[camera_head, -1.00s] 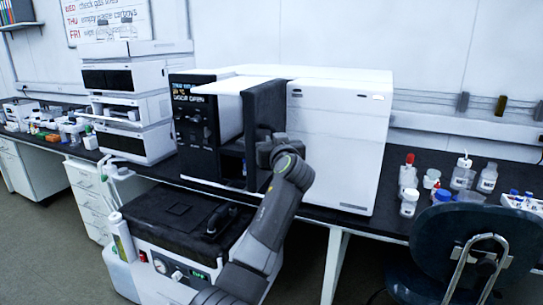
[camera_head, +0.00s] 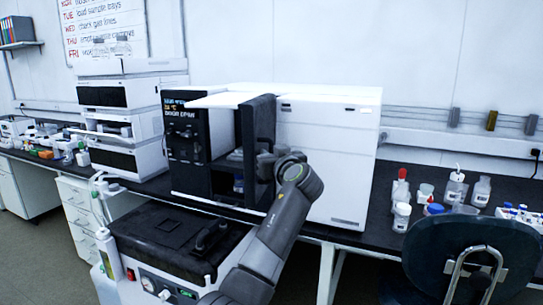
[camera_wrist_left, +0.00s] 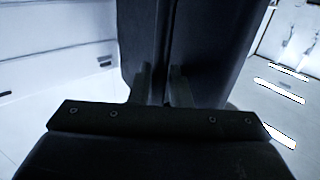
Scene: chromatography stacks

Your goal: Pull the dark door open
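The dark door (camera_head: 262,135) stands swung out from the front of the white instrument (camera_head: 328,155), nearly edge-on in the head view, with the dark bay behind it exposed. My left gripper (camera_head: 266,163) is at the door's right side, partly hidden by my own wrist. In the left wrist view the two fingers (camera_wrist_left: 164,85) point at the dark door (camera_wrist_left: 215,45), a small gap between them, around or against a dark vertical edge. Whether they clamp it is too dark to tell. My right gripper is out of view.
A stacked white instrument (camera_head: 118,120) stands to the left. Bottles (camera_head: 401,215) stand on the black bench at right, behind a dark chair (camera_head: 470,262). A cart with a black top (camera_head: 165,240) sits below the instrument, close to my arm.

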